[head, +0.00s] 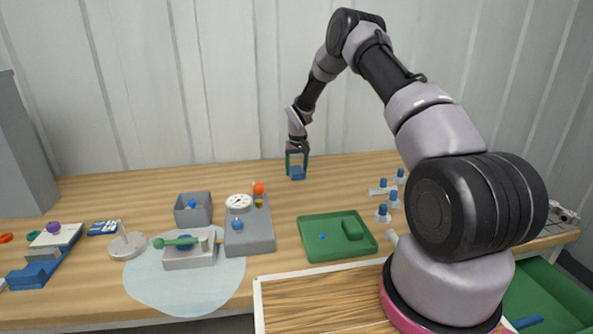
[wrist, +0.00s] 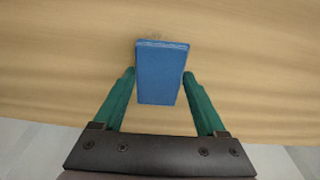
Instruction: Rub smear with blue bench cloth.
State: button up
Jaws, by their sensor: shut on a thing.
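My gripper (head: 297,161) is over the back of the wooden bench, its green fingers pointing down. It is shut on the blue bench cloth (head: 297,173), a folded blue block. In the wrist view the cloth (wrist: 160,75) sits between the two fingers of my gripper (wrist: 159,80). A faint greyish smear (wrist: 165,40) shows on the wood just at the far edge of the cloth in the wrist view. The cloth hides part of that spot. I cannot tell whether the cloth touches the bench. The smear is not discernible in the head view.
A green tray (head: 309,245) lies in front of the cloth. A grey gauge unit (head: 250,240) and a grey bin (head: 193,215) stand to the left. Several blue-capped pieces (head: 383,212) stand to the right. The wood around the cloth is clear, with the wall (head: 230,80) behind.

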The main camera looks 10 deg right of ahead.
jog(key=shift+r, duration=2.95)
jog(key=shift+r, duration=1.55)
